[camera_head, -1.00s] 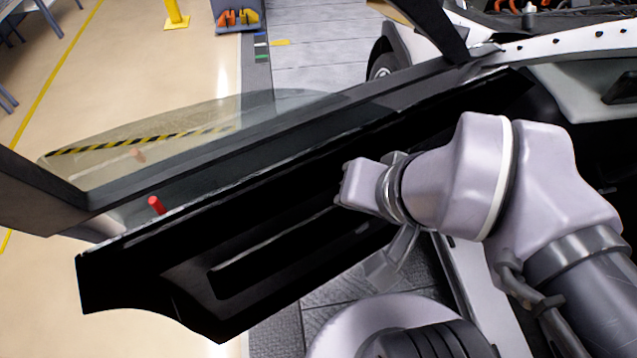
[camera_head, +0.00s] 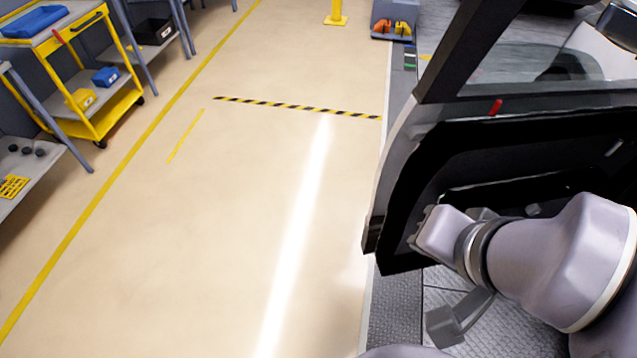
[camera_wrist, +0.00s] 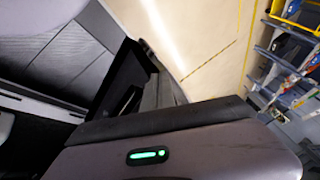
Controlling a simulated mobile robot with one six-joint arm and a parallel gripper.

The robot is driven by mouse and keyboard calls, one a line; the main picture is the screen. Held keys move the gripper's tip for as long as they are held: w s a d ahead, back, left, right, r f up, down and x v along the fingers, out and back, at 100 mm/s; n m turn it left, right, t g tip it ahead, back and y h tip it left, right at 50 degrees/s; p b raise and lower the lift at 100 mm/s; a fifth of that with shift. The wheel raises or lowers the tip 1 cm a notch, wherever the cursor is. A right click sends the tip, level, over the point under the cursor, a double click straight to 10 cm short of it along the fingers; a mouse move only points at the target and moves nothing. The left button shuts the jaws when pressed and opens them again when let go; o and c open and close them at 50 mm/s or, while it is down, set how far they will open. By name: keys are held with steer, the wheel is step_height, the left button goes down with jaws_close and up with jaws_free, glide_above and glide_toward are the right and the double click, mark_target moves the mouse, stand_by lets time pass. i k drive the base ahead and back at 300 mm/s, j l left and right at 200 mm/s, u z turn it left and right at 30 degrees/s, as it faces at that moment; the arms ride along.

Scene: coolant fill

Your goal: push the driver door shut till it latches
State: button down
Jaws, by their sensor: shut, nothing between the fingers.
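The driver door (camera_head: 405,190) stands open at the right of the head view, its dark inner panel facing me. Its window frame (camera_head: 452,55) rises above, and a red pin (camera_head: 496,107) stands at the sill. My gripper (camera_head: 418,232) is shut and empty, at the inner panel near the door's free edge. I cannot tell whether the tips touch the panel. In the wrist view, my gripper's housing with a green light fills the bottom, and a dark edged panel (camera_wrist: 122,75), seemingly the door, lies beyond. The latch and the door opening's far side are hidden.
Pale floor (camera_head: 250,200) left of the door is clear, crossed by black-and-yellow tape (camera_head: 290,106). A yellow cart (camera_head: 110,120) and a shelf (camera_head: 40,180) stand at far left. A grey box with orange items (camera_head: 395,25) stands at the back.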

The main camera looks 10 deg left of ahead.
mark_target(504, 165)
steer(key=i+j, duration=0.85)
steer(key=j, duration=0.3)
steer(key=i, duration=0.2)
steer(key=l+u, duration=0.05)
